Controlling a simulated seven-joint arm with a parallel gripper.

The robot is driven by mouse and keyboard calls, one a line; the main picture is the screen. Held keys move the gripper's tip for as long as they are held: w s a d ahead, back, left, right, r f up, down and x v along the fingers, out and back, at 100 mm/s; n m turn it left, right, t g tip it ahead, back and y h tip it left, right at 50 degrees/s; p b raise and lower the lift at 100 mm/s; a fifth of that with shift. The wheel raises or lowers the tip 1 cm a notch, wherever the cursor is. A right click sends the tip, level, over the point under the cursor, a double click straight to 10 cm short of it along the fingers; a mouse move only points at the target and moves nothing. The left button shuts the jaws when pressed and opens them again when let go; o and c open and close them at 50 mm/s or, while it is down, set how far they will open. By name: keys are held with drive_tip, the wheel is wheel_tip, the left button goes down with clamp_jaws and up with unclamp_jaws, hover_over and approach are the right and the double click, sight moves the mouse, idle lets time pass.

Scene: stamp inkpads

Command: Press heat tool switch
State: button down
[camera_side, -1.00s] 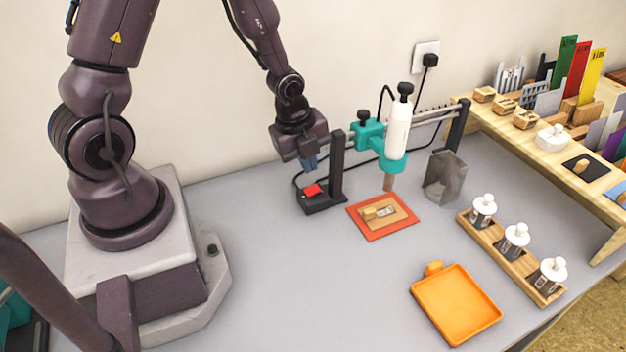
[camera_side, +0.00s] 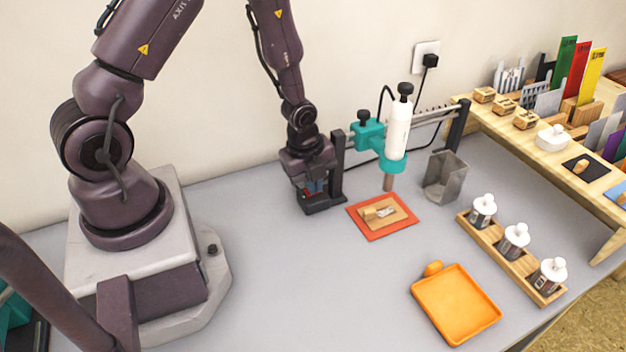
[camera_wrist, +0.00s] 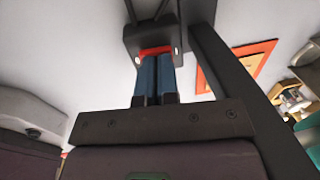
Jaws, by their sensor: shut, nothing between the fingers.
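The heat tool (camera_side: 398,130) is a white cylinder held in a teal clamp (camera_side: 368,136) on a stand, nozzle down. Its black switch base (camera_side: 322,206) sits at the foot of the stand's dark post (camera_side: 337,168). My gripper (camera_side: 314,190) is shut and empty, pointing down right over the switch. In the wrist view my blue fingers (camera_wrist: 155,62) are together, with their tips at the red switch (camera_wrist: 154,50), whose edge shows around them. I cannot tell whether the switch is pushed down.
An orange mat (camera_side: 370,231) with a wooden block lies under the nozzle. A grey cup (camera_side: 445,176), an orange tray (camera_side: 455,305) and a wooden rack (camera_side: 493,250) of white-capped bottles stand to the right. The post is close beside my gripper.

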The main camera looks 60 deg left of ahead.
drive_tip(key=shift+w+f, duration=0.35)
drive_tip(key=shift+w, duration=0.2)
drive_tip(key=shift+d, duration=0.1)
drive_tip(key=shift+s, duration=0.75)
wheel_tip(320, 180, up, 15)
drive_tip(key=s, duration=0.1)
drive_tip(key=shift+s+f, duration=0.2)
drive_tip(key=shift+s, duration=0.05)
idle(0.4)
